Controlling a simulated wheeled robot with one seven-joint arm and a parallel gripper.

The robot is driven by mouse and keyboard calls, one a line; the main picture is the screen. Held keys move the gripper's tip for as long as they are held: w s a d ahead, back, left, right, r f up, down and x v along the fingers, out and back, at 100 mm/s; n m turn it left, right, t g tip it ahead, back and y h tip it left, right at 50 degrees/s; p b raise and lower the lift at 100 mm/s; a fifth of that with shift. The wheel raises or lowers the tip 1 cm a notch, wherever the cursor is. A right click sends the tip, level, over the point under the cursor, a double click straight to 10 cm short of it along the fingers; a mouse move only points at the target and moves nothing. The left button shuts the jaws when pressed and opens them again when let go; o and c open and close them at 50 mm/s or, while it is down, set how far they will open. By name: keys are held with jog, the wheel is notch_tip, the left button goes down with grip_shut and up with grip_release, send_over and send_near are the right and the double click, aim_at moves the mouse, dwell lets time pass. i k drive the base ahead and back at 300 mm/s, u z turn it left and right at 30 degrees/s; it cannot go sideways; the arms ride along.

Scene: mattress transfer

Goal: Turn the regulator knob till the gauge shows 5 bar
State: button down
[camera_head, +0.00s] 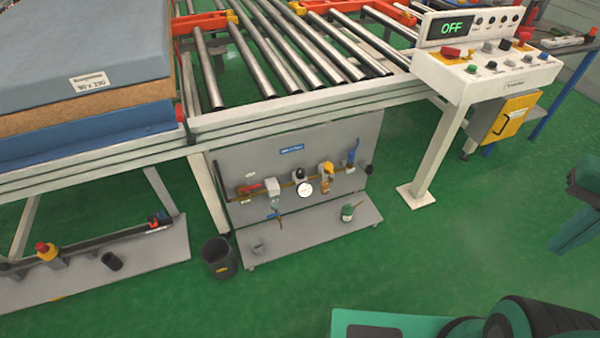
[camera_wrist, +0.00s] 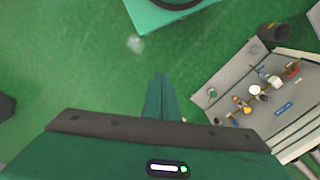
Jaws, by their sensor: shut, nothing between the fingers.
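The round white gauge (camera_head: 305,189) sits on the brass pipe line of a grey panel under the roller conveyor in the head view. A dark, rounded part (camera_head: 298,175) just above it looks like the regulator knob. In the wrist view the gauge (camera_wrist: 254,90) is small and at the right. The needle and scale are too small to read in either view. My gripper (camera_wrist: 160,78) points over bare green floor, its fingers together and empty. It is well apart from the panel and touches nothing.
The panel (camera_head: 235,150) also carries a red handle (camera_head: 250,188), a yellow part (camera_head: 327,169) and a blue handle (camera_head: 352,152). A green bottle (camera_head: 347,213) stands on its lower shelf. Floor in front is clear.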

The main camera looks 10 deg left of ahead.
aim_at(300, 171)
jog(key=z, duration=1.5)
jog(key=k, duration=1)
jog(key=u, duration=1.35)
jog(key=i, duration=1)
jog(key=z, duration=0.1)
